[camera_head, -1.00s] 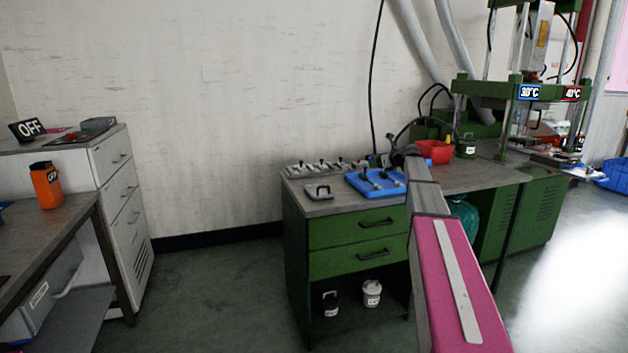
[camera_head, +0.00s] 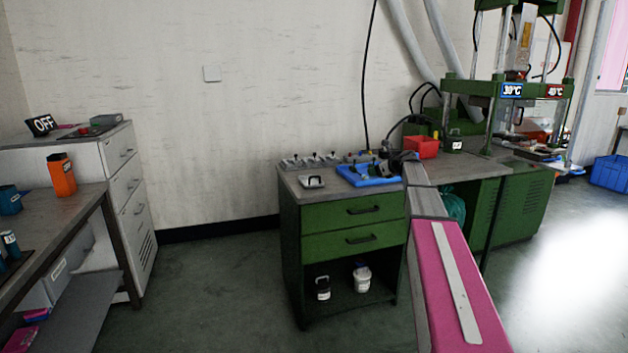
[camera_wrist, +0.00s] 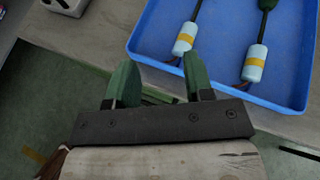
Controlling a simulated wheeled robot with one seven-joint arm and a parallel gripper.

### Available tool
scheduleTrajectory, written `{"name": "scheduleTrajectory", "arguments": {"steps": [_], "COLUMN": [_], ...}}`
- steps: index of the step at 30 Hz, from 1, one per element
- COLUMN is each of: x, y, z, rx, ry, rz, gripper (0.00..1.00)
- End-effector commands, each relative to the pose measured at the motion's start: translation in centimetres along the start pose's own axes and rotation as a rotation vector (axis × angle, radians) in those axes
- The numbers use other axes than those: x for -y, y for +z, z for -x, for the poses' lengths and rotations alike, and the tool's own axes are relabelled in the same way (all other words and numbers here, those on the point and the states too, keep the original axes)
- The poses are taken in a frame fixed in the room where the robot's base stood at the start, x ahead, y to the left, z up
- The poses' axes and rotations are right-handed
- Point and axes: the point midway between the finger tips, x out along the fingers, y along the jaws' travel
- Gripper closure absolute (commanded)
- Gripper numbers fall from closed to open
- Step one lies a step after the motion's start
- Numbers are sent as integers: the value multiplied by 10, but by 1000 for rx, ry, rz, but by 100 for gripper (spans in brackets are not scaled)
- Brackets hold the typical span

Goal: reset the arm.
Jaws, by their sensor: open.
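My gripper (camera_wrist: 158,80) shows in the wrist view with its two green fingers apart and nothing between them. It is at the near edge of a blue tray (camera_wrist: 222,68); I cannot tell its height. Two dark cords with pale blue sleeves (camera_wrist: 257,64) banded in yellow lie in the tray, apart from the fingers. In the head view the blue tray (camera_head: 372,182) lies on the green workbench (camera_head: 335,192). My arm reaches to the tray's right side, and its dark end partly covers the tray.
A grey block with a handle (camera_head: 312,181) and a row of clamps (camera_head: 312,160) are left of the tray. A red bin (camera_head: 422,147) and the green press (camera_head: 482,88) stand right. An orange container (camera_head: 61,175) stands on the left table. Open floor lies between the tables.

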Motion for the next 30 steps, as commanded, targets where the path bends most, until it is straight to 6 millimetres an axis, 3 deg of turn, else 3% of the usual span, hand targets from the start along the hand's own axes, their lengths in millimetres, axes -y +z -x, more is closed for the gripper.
{"name": "scheduleTrajectory", "arguments": {"steps": [8, 14, 23, 30], "x": [-52, -110, -252, -356], "y": [-49, -104, -233, -321], "z": [-6, -7, 22, 79], "rx": [-103, -215, -429, -487], "ry": [46, 125, 460, 886], "rz": [213, 471, 1125, 1652], "gripper": [52, 52, 52, 52]}}
